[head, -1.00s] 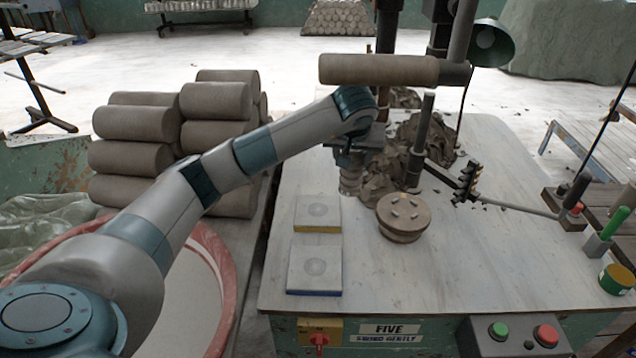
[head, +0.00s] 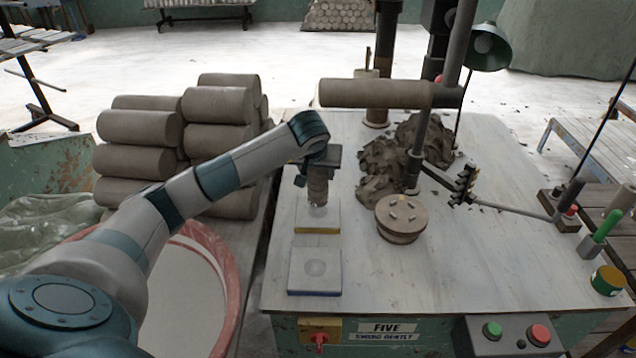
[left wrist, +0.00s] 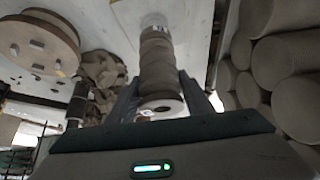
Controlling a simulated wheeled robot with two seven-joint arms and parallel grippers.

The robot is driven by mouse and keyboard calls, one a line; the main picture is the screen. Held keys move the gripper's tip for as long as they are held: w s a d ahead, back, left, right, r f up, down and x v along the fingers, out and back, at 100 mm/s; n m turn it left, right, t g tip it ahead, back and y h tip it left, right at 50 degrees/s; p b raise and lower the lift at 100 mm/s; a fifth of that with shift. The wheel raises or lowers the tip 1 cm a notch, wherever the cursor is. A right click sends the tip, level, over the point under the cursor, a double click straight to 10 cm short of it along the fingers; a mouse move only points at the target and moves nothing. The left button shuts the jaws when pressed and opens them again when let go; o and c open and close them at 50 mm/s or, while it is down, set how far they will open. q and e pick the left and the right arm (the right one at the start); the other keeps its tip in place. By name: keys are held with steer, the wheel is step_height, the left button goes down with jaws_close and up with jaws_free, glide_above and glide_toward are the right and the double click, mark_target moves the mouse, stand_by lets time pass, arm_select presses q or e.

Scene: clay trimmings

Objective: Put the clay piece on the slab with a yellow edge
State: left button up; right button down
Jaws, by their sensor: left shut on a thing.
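My left gripper (head: 318,172) is shut on the clay piece (head: 317,190), a brown ribbed cylinder held upright. The clay piece also shows between the fingers in the left wrist view (left wrist: 157,65). Its lower end is in front of the far part of the slab with a yellow edge (head: 318,222) in the head view; I cannot tell whether they touch. A similar slab with a blue edge (head: 315,272) lies just nearer on the table. My right gripper is not in view.
A round clay-coloured disc (head: 401,218) stands right of the slabs. Behind it are a heap of clay scraps (head: 385,165) and a dark post with a horizontal clay roll (head: 375,94). Stacked clay cylinders (head: 150,127) stand at left.

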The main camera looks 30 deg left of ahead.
mark_target(318, 183)
arm_select(q)
steer(key=shift+f+p, duration=0.85)
steer(key=shift+f, duration=1.05)
steer(key=shift+f, duration=0.1)
steer(key=o, duration=1.1)
steer(key=shift+f, duration=0.15)
steer(key=o, duration=0.4)
steer(key=shift+r, duration=0.2)
